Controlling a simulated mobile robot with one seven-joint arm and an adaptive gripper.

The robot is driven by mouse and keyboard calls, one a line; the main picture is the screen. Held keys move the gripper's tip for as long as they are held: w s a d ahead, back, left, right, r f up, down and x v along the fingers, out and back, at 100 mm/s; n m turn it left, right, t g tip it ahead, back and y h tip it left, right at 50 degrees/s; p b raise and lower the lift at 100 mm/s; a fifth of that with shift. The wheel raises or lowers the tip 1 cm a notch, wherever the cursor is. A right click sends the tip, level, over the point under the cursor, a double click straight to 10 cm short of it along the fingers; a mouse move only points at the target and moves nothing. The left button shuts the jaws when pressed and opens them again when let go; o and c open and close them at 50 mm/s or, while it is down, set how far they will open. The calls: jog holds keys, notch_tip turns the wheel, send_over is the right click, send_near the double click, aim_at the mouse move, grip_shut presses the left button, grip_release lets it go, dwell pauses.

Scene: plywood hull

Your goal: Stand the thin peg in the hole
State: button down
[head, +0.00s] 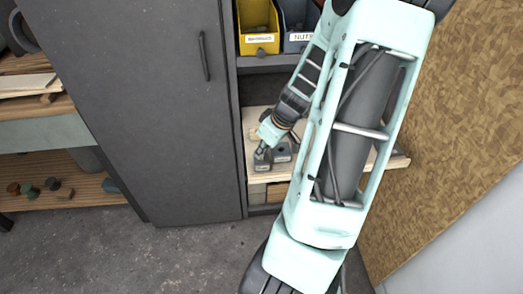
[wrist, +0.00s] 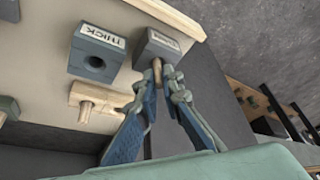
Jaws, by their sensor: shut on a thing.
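In the wrist view my gripper (wrist: 160,78) is shut on the thin peg (wrist: 157,68), a pale wooden stick showing between the fingertips. The peg's far end meets the face of a grey block (wrist: 163,43) with a small label too blurred to read. The hole there is hidden, so I cannot tell how deep the peg sits. Beside it, to the left, is a grey block marked THICK (wrist: 96,54) with an empty round hole. In the head view my gripper (head: 261,152) is over the front-left block (head: 262,166); the other block (head: 282,153) is just right.
A thicker wooden peg (wrist: 98,102) with a wider section lies on the shelf board (head: 258,119) near the THICK block. A yellow bin (head: 258,38) and a blue bin (head: 295,40) stand above. A grey cabinet door (head: 150,100) is at left and a chipboard wall (head: 440,130) at right.

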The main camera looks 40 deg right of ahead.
jog(key=c, duration=2)
grip_release()
jog(key=shift+r, duration=0.1)
jog(key=v, duration=1.2)
jog(key=shift+s, duration=0.1)
